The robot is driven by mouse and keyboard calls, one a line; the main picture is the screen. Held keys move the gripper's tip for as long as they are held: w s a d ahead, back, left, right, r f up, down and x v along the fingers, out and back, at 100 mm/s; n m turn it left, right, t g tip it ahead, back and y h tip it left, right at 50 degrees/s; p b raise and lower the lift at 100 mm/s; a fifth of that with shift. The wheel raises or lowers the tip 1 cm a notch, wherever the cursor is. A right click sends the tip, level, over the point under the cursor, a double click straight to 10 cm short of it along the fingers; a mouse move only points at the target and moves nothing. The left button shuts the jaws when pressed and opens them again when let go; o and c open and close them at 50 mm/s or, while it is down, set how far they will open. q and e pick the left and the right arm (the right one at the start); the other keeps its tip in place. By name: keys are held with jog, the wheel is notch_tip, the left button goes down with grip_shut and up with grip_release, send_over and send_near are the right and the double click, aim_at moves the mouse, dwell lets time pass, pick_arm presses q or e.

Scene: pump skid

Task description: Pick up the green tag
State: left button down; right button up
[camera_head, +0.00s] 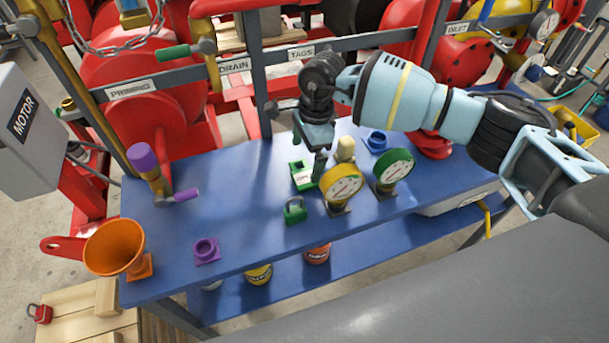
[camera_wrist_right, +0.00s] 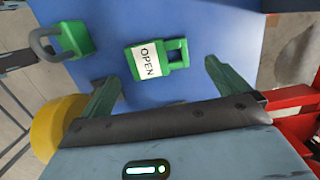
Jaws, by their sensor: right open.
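The green tag (camera_head: 302,176) lies on the blue table top (camera_head: 235,190), near the middle. Nothing is held. My left gripper is not in view.
A green padlock (camera_head: 295,212) stands near the tag. A yellow gauge (camera_head: 341,184), a green gauge (camera_head: 393,171) and a cream knob (camera_head: 345,149) are close to the right gripper. An orange funnel (camera_head: 114,247) is at left. The table's left middle is clear.

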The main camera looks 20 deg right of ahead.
aim_at(303, 172)
jog(key=f, duration=0.4)
jog(key=shift+s+a+f, duration=0.15)
jog(key=shift+a, duration=0.15)
jog(key=c, duration=0.9)
jog(key=shift+o, duration=0.2)
jog(key=shift+r, duration=0.2)
notch_tip(303, 172, up, 10)
jog(key=shift+f, duration=0.15)
